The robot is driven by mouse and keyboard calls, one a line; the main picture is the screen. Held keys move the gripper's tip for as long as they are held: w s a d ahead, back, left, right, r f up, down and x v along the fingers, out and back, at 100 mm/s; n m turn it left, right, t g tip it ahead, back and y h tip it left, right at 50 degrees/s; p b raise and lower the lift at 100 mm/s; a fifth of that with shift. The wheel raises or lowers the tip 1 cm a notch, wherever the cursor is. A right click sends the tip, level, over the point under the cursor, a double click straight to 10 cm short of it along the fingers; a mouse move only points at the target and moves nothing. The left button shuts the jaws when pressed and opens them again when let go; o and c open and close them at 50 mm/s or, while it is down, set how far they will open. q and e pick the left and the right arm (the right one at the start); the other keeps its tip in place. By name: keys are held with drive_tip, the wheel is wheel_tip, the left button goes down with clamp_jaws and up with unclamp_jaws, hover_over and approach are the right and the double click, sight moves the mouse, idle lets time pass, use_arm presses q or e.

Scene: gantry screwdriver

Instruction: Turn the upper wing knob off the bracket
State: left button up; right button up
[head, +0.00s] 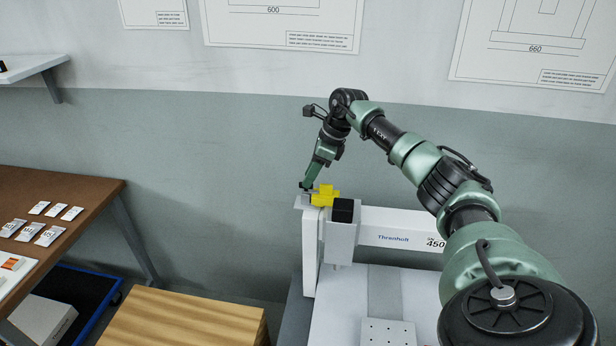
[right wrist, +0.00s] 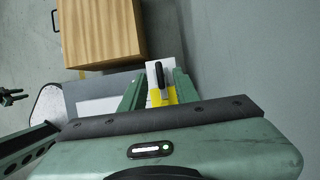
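A yellow bracket (head: 326,195) stands on top of the white post at the left end of the gantry. In the right wrist view the bracket (right wrist: 161,98) lies between my green fingers. A black elongated part, which looks like the upper wing knob (right wrist: 158,74), rises beside it on a grey stem. My right gripper (head: 307,186) reaches down to the bracket from above. In the wrist view my right gripper (right wrist: 164,76) is open, with one finger on each side of the knob and visible gaps. The lower knob cannot be made out.
The white gantry beam (head: 392,230) runs right from the post. A black-topped carriage (head: 342,236) stands close beside the bracket. A wooden box (head: 185,318) is at lower left, and a brown table (head: 75,196) with small packets stands further left.

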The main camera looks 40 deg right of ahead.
drive_tip(key=shift+x, duration=0.95)
clamp_jaws()
drive_tip(key=n+g+y+b, duration=0.1)
drive_tip(key=n+b, duration=0.2)
drive_tip(key=n, duration=0.1)
drive_tip(key=shift+w+d, duration=0.1)
drive_tip(key=shift+w, duration=0.1)
drive_tip(key=shift+n+g+y+b, duration=0.3)
drive_tip(key=shift+n+g+b, duration=0.3)
drive_tip(key=shift+n+b, duration=0.7)
drive_tip(key=shift+n, duration=0.5)
unclamp_jaws()
